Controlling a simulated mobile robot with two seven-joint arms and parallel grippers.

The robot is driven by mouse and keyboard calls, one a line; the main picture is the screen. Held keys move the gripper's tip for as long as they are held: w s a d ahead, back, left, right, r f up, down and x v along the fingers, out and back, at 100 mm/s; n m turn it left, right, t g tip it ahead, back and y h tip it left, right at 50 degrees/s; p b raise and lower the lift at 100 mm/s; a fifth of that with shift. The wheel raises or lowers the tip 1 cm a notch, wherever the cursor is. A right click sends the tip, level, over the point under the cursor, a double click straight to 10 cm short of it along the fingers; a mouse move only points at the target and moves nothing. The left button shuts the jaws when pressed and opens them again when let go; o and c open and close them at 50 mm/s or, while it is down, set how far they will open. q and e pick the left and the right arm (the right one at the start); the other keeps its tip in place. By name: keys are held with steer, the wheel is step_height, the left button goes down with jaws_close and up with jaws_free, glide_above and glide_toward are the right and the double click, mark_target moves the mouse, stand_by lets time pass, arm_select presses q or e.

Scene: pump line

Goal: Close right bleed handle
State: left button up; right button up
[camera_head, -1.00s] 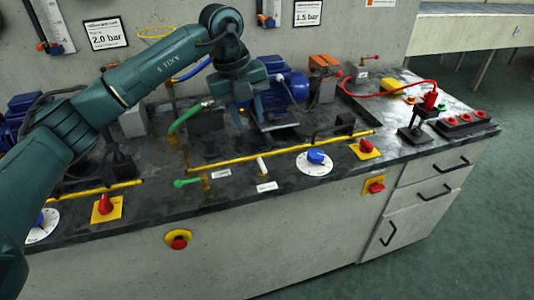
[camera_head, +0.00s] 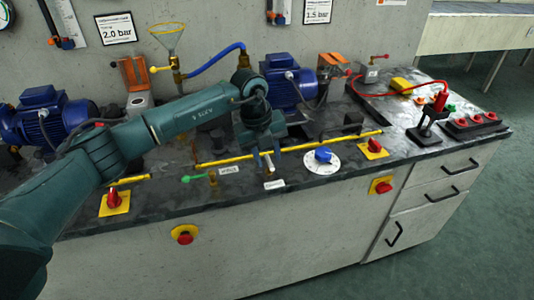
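A small upright pale handle (camera_head: 268,166) stands at the bench's front edge, right of the green handle (camera_head: 193,178). Small white labels, too blurred to read, lie by both. I cannot tell for certain which is the right bleed handle. My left gripper (camera_head: 266,153) points down at the pale handle, close above or behind it. Its fingers are small and dark, so whether they touch the handle or are open is unclear. My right gripper is not in view.
A yellow rail (camera_head: 225,157) runs along the bench just behind the handles. A blue knob (camera_head: 323,155) on a white dial is close to the right. A red knob (camera_head: 371,146) sits farther right. The blue pump motor (camera_head: 290,82) stands behind my gripper.

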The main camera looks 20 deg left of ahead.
arm_select(q)
jaws_close()
stand_by(0.3)
